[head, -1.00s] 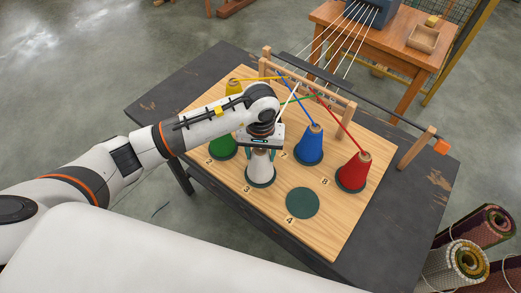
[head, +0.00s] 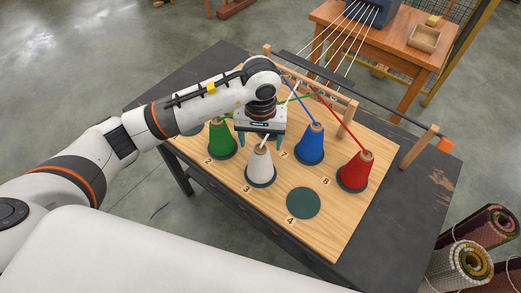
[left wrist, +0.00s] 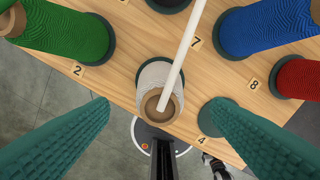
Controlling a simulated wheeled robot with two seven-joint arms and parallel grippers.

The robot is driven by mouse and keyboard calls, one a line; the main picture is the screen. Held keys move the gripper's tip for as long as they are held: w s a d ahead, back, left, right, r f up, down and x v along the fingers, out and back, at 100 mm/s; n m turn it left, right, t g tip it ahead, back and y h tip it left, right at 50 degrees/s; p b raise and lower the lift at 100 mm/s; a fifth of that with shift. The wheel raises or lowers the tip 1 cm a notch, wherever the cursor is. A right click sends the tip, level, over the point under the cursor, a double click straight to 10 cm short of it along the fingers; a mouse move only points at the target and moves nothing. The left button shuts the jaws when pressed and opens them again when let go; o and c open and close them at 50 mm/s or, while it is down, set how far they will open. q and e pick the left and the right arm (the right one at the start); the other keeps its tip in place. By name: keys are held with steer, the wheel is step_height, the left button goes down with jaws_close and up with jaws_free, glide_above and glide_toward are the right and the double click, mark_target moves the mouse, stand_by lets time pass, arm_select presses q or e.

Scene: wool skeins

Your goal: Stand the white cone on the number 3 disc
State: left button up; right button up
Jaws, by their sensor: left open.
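The white cone (head: 260,167) stands upright on the dark green disc beside the number 3 label (head: 247,189) in the head view. In the left wrist view the white cone (left wrist: 158,76) shows from above, with the dark disc edge around its base and a white strand running up from its tip. My left gripper (head: 261,141) is open just above the cone and does not hold it. Its two green fingers (left wrist: 161,104) are spread wide on either side of the cone in the left wrist view.
The green cone (head: 222,140) stands left of the white one, by number 2. The blue cone (head: 310,145) and red cone (head: 355,172) stand to the right. The disc by number 4 (head: 303,203) is empty. A wooden strand rail (head: 345,118) runs behind.

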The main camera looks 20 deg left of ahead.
arm_select(q)
step_height(320, 180, up, 7)
steer(key=shift+f+b, duration=0.1)
steer(key=shift+b, duration=0.6)
